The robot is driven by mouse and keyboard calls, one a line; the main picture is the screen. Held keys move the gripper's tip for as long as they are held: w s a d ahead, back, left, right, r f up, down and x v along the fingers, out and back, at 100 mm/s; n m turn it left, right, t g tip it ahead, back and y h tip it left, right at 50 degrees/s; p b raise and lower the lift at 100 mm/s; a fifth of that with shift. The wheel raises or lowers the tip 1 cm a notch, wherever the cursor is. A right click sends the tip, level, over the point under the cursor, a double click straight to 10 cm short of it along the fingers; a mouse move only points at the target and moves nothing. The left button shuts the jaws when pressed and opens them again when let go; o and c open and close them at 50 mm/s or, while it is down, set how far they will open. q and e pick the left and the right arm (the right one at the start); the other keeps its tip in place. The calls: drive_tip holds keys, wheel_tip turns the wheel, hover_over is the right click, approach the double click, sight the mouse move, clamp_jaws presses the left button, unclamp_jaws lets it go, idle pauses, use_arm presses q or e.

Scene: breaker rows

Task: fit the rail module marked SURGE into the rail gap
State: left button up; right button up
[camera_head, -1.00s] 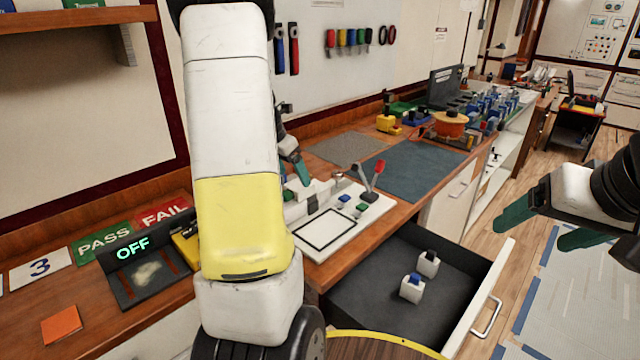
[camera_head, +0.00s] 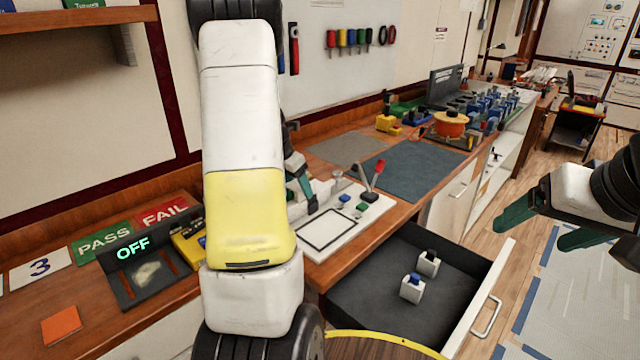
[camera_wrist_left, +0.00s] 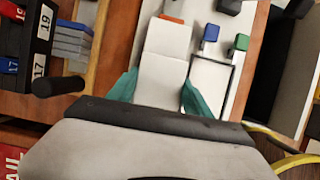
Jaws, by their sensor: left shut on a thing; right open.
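My left gripper (camera_head: 304,190) is over the white board (camera_head: 372,218) on the bench, partly hidden behind my own arm. In the left wrist view its teal fingers (camera_wrist_left: 160,96) stand on either side of a pale block (camera_wrist_left: 160,78) and are shut on it. I cannot read a SURGE mark on the block. Another pale surface (camera_wrist_left: 168,40) continues just beyond it; I cannot tell whether they touch. The rail gap is not clearly visible. My right gripper (camera_head: 545,226) is open and empty, at the right above the floor.
The board carries a black-outlined rectangle (camera_head: 327,230), blue and green buttons and a red-tipped lever (camera_head: 374,178). An open drawer (camera_head: 375,300) holds two white modules (camera_head: 412,288). A dark device reading OFF (camera_head: 145,272) stands left. A blue-grey mat (camera_head: 410,168) lies clear behind.

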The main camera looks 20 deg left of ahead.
use_arm(q)
drive_tip(key=shift+c, duration=0.7)
drive_tip(key=shift+r, duration=0.15)
